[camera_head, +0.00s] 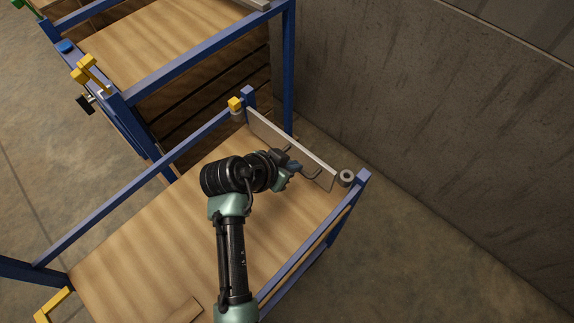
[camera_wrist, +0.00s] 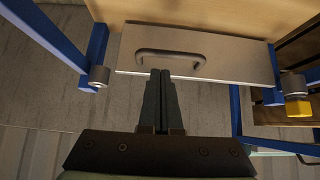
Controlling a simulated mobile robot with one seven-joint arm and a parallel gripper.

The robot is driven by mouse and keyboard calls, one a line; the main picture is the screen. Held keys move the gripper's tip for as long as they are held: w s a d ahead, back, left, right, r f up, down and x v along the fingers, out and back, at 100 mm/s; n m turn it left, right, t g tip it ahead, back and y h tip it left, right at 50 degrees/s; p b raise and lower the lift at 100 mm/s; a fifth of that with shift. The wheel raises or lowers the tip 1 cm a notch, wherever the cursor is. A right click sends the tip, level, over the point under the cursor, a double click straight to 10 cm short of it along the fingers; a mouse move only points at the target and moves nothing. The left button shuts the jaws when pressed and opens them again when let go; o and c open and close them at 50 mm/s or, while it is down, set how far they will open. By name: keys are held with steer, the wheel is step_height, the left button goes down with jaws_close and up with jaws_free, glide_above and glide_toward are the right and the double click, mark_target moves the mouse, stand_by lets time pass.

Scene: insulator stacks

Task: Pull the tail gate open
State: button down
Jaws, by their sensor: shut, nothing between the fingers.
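The tail gate (camera_head: 268,131) is a pale grey panel standing upright across the far end of the blue-framed wooden platform, between two corner posts. In the wrist view the gate (camera_wrist: 232,58) spans the upper middle. Its handle (camera_wrist: 170,54) is a dark metal bar near the middle of the panel; it also shows in the head view (camera_head: 322,178). My gripper (camera_wrist: 160,74) is shut and empty, with its fingertips at the lower side of the handle in the picture. I cannot tell whether they touch it. In the head view my gripper (camera_head: 290,170) is beside the gate, partly hidden by my wrist.
A grey cylinder (camera_head: 346,177) is at the right post, and a yellow block (camera_head: 235,103) is at the left post. Blue rails (camera_head: 140,187) border the platform (camera_head: 150,250). A second blue-framed rack (camera_head: 170,40) stands behind. A concrete wall (camera_head: 430,110) rises beyond, with bare floor between.

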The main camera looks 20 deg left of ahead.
mark_target(309, 163)
steer(key=shift+b+x, duration=0.35)
steer(key=shift+x, duration=2.1)
